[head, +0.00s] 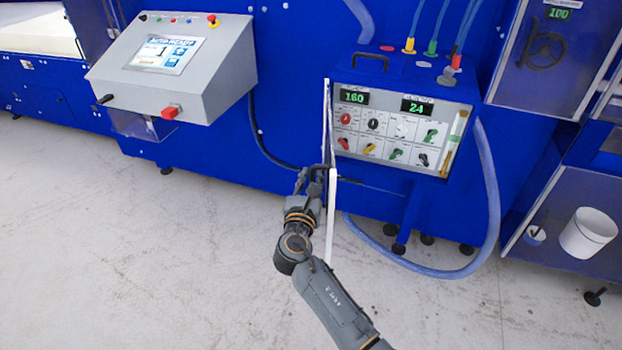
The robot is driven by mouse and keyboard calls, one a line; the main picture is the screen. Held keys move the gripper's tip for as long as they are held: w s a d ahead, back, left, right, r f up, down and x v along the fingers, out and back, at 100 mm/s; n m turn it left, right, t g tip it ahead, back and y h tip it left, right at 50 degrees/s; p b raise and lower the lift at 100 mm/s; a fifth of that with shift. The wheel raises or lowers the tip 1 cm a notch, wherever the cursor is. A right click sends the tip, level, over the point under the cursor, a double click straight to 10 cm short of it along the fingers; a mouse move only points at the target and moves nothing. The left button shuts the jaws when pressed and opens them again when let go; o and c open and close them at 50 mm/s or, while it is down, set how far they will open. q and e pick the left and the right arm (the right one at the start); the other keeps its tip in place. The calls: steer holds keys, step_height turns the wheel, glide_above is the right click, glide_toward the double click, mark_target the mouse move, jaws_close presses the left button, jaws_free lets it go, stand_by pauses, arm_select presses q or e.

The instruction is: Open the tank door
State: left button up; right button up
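A thin pale door (332,215) stands out from the left side of a blue control box (400,125). I see it nearly edge-on, swung away from the box's front, so the dials and displays behind it are uncovered. My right gripper (316,178) is at the door's left side, around mid-height, beside a dark handle-like part. The fingers are small and dark against the blue, and I cannot tell whether they close on the handle. My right arm reaches up from the bottom of the view. My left gripper is not in view.
A grey console (175,65) with a screen and a red button is at upper left. A blue hose (490,200) loops down to the floor at right. A white bucket (588,233) sits at far right. The floor (150,260) at left is clear.

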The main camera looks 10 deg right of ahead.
steer(key=v, duration=1.2)
